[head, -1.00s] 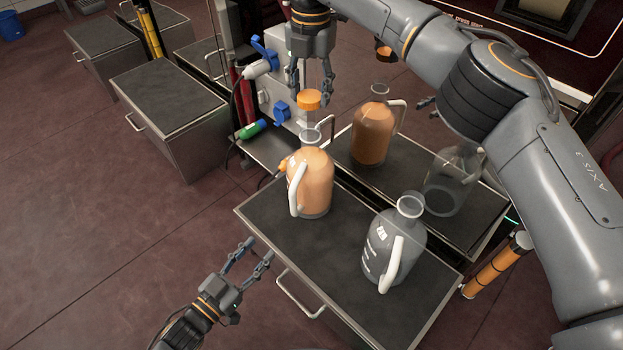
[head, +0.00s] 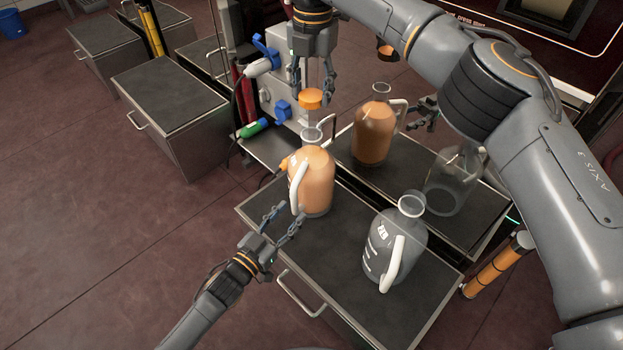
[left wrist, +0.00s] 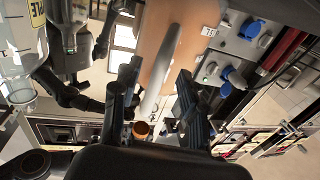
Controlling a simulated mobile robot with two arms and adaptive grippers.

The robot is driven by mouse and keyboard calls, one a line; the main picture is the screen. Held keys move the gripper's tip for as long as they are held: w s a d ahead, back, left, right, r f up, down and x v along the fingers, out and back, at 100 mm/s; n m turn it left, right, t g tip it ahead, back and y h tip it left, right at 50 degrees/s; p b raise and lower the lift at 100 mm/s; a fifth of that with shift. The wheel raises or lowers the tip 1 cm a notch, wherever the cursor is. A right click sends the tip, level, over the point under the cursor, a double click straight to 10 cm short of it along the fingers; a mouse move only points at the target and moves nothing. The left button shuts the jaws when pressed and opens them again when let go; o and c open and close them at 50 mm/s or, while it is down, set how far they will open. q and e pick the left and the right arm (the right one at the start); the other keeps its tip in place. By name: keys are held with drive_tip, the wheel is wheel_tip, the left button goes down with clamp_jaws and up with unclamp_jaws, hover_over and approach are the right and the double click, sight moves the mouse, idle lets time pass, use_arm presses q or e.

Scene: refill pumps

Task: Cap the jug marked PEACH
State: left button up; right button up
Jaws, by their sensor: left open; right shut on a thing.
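An orange-filled jug (head: 312,185) with a pale handle stands upright and uncapped on a dark cart top (head: 300,255). Its label is unreadable. An orange cap (head: 311,98) is held by my right gripper (head: 314,88) above the jug's open neck, apart from it. My left gripper (head: 281,216) is open, close to the jug's lower left side; contact cannot be told. In the left wrist view the orange jug (left wrist: 180,30) and its handle (left wrist: 165,65) lie ahead of and partly between my open fingers (left wrist: 155,100). A clear jug (head: 385,262) stands at the right, uncapped.
A grey box with blue fittings (head: 297,75) stands behind. Closed drawer units (head: 170,100) stand at the left. Floor (head: 90,240) is free at the front left.

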sight(312, 108)
use_arm(q)
drive_tip(key=shift+w+d, duration=0.15)
drive_tip(key=shift+w, duration=0.05)
clamp_jaws()
use_arm(e)
drive_tip(key=shift+f, duration=2.45)
drive_tip(key=shift+f, duration=0.15)
drive_tip(key=shift+f, duration=0.75)
drive_tip(key=shift+f, duration=0.55)
